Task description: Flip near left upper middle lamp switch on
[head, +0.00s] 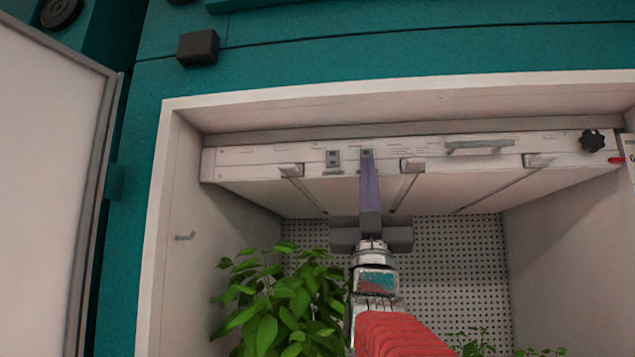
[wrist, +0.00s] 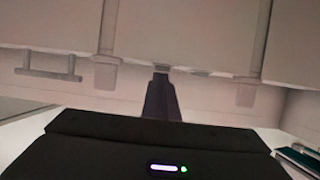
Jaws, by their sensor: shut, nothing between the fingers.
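A white lamp panel (head: 235,160) hangs under the ceiling of the open growth chamber. Its front edge carries a small grey switch (head: 333,158) and, just right of it, a second switch (head: 367,153). My gripper (head: 368,158) is shut and empty, reaching up with its fingertips at the second switch. They cover the lower part of this switch, and I cannot tell its position or whether they touch. In the wrist view, my gripper (wrist: 160,78) points at the panel's front edge, its tips over a small grey part (wrist: 161,68).
A leafy green plant (head: 283,300) stands below, left of my arm. A handle (head: 480,145) and a black knob (head: 591,140) are on the panel's right part. The open white door (head: 45,180) is at the far left. A perforated wall (head: 455,265) closes the back.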

